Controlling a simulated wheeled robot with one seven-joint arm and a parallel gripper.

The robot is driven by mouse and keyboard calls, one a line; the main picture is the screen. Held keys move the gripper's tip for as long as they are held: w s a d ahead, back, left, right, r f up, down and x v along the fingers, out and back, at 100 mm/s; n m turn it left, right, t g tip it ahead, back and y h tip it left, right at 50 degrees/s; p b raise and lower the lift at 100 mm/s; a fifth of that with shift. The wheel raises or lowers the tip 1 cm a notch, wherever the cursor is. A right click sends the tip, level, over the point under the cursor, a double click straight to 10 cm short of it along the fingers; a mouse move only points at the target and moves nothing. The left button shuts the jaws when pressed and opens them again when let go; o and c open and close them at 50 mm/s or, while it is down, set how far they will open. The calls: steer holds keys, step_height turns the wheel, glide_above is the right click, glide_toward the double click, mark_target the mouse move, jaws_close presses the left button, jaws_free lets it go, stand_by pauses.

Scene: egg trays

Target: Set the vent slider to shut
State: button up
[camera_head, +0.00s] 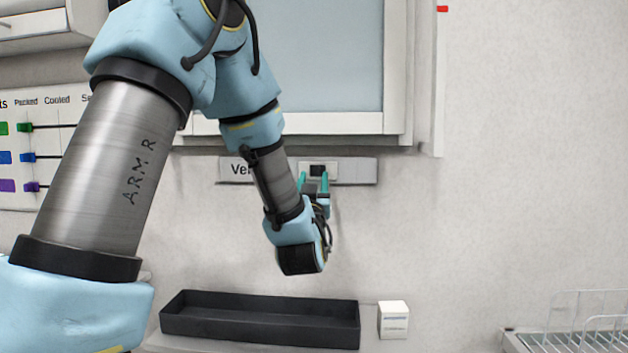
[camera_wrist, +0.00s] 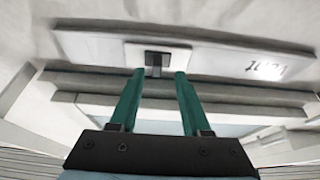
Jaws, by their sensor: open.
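The vent slider is a small dark knob (camera_head: 317,169) on a white plate, set in a grey wall strip (camera_head: 356,171) marked "Ve…", the rest hidden by my arm. In the wrist view the knob (camera_wrist: 158,58) sits on its white plate (camera_wrist: 183,61), and the strip's "Vent" label shows upside down at right. My gripper (camera_head: 313,178) is just below the plate in the head view. Its two green fingers are open and empty in the wrist view (camera_wrist: 159,73), with the knob's end between or just beyond their tips. I cannot tell whether they touch it.
A wall cabinet (camera_head: 395,70) hangs just above the strip. A black tray (camera_head: 260,333) and a small white box (camera_head: 393,321) stand on the counter below. A wire rack (camera_head: 580,335) is at lower right. A board with coloured sliders (camera_head: 50,142) is at left. The wall to the right is clear.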

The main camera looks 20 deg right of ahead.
steer(key=b+v, duration=0.2)
steer(key=v, duration=0.6)
steer(key=shift+s+a+f+b, duration=0.2)
steer(key=shift+s+b, duration=0.1)
steer(key=shift+b, duration=0.1)
steer(key=w+a+f+n+g+y+p, duration=0.1)
steer(key=w+a+f+g+y+p, duration=0.35)
steer(key=a+f+g, duration=0.75)
steer(key=s+a+f+n+g+y, duration=0.1)
steer(key=s+a+f+g+y, duration=0.1)
steer(key=s+a, duration=0.4)
steer(key=s+a+f+n+g+y, duration=0.1)
steer(key=s+a+f+g, duration=0.3)
steer(key=a, duration=0.6)
step_height(320, 180, down, 2)
steer(key=s+y, duration=0.1)
steer(key=s, duration=0.1)
steer(key=shift+s+n+g+y, duration=0.35)
steer(key=shift+s+n+g, duration=0.05)
